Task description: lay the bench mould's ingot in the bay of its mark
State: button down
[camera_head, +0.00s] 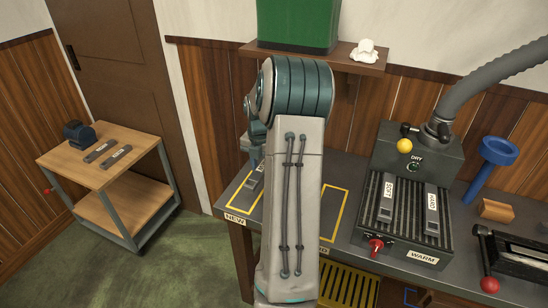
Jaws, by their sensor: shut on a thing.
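My gripper (254,160) shows only in part, at the left edge of my own arm, which hides most of it. It is shut on a dark grey ingot (252,184) with a pale label, low over the yellow-outlined bay marked NEW (230,207). I cannot tell whether the ingot touches the bench. A second yellow-outlined bay (340,208) shows to the right of my arm, looks empty in its visible part, and has its label mostly hidden. The bench mould (518,252), dark with a red-knobbed lever, appears to be the one at the far right.
A blue funnel-like stand (497,152) and wooden block (495,210) stand right. A cart (128,150) with two labelled bars stands left. A shelf (335,62) hangs above.

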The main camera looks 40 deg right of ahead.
jog(key=w+a+f, duration=0.2)
jog(key=a, duration=0.1)
jog(key=shift+a+f, duration=0.1)
jog(key=shift+f, duration=1.95)
jog(key=c, duration=1)
grip_release()
jog(key=shift+s+f, duration=0.15)
